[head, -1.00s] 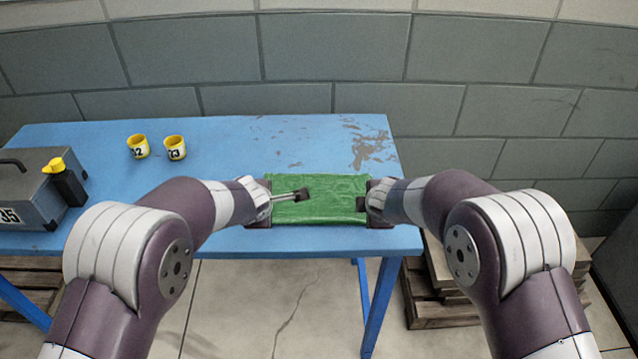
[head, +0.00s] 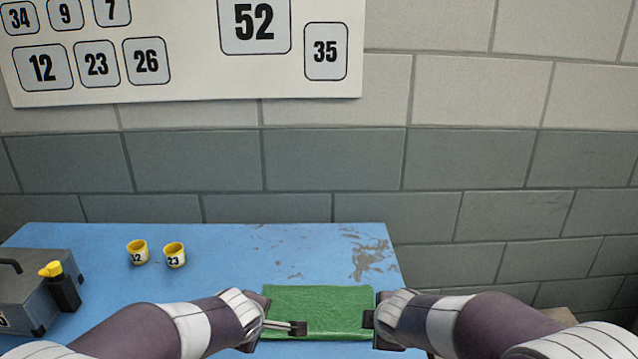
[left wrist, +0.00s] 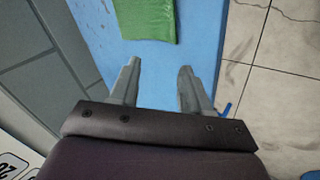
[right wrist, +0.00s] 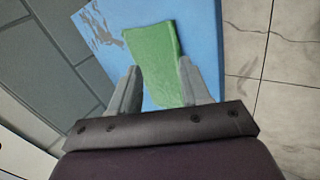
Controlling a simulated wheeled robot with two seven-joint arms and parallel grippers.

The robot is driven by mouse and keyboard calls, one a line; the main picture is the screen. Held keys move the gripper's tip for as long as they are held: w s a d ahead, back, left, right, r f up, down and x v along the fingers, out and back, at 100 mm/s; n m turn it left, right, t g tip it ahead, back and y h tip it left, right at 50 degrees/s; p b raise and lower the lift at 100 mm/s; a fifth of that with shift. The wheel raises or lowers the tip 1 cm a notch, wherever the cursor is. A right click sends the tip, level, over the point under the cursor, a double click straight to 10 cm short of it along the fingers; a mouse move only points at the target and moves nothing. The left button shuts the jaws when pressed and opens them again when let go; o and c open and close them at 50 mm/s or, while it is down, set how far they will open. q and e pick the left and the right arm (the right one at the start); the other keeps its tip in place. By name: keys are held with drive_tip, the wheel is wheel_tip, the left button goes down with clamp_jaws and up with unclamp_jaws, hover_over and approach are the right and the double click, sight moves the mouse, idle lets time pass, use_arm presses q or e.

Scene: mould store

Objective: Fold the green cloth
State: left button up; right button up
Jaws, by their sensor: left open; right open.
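The green cloth (head: 318,303) lies as a flat rectangle near the front edge of the blue table, at the bottom of the head view. My left gripper (head: 292,328) is open at its left side, with one finger showing over the near left corner. In the left wrist view the cloth (left wrist: 147,18) lies beyond the open, empty fingers (left wrist: 160,68). My right gripper (head: 370,320) is open at the cloth's right side. In the right wrist view the cloth (right wrist: 158,60) shows between and beyond the open fingers (right wrist: 160,70). I cannot tell how many layers it has.
Two yellow numbered cups (head: 174,256) stand on the blue table (head: 225,285) at the left. A grey case (head: 28,290) and a dark bottle with a yellow top (head: 62,290) stand farther left. A numbered board (head: 190,75) hangs on the wall. The table behind the cloth is clear.

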use_arm(q)
drive_tip(key=s+a+r+m+g+p, duration=0.2)
drive_tip(key=s+a+m+g+p, duration=0.1)
drive_tip(key=s+m+p, duration=0.2)
drive_tip(key=s+a+r+m+g+p, duration=0.3)
drive_tip(key=s+m+p, duration=0.2)
drive_tip(key=s+m, duration=0.4)
drive_tip(key=s, duration=0.5)
drive_tip(key=shift+s+a+r+m+p, duration=0.15)
drive_tip(key=shift+r+m+p, duration=0.1)
drive_tip(key=shift+m+p, duration=0.1)
use_arm(e)
drive_tip(key=s+d+r+m+g, duration=0.2)
drive_tip(key=s+d+m+g, duration=0.1)
drive_tip(key=s+m, duration=0.5)
drive_tip(key=s+d+r+m+g, duration=0.3)
drive_tip(key=s+m, duration=0.5)
drive_tip(key=s, duration=0.3)
drive_tip(key=shift+s+r, duration=0.15)
drive_tip(key=shift+r, duration=0.1)
drive_tip(key=shift+d, duration=0.1)
